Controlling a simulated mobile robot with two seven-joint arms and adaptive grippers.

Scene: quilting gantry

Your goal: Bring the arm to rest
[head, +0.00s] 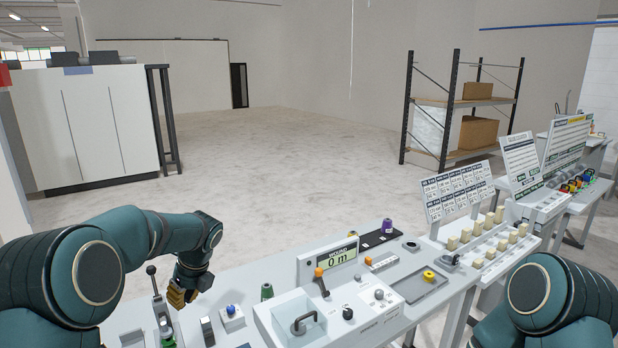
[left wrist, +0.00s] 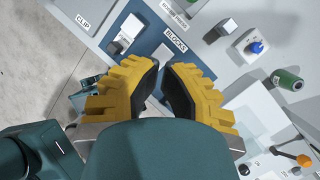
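My left gripper (head: 182,297) hangs from the left arm (head: 140,235), which reaches in from the left over the near-left part of the console. In the left wrist view, its two yellow fingers with black pads (left wrist: 164,75) stand apart. No object shows between them. A blue panel labelled BLOCKS (left wrist: 165,45) lies below, beyond the fingertips. My right arm (head: 550,300) shows only as a shoulder or elbow part at the lower right. The right gripper is out of view.
A lever (head: 152,272) stands close left of the left gripper. Open floor (head: 270,180) lies beyond.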

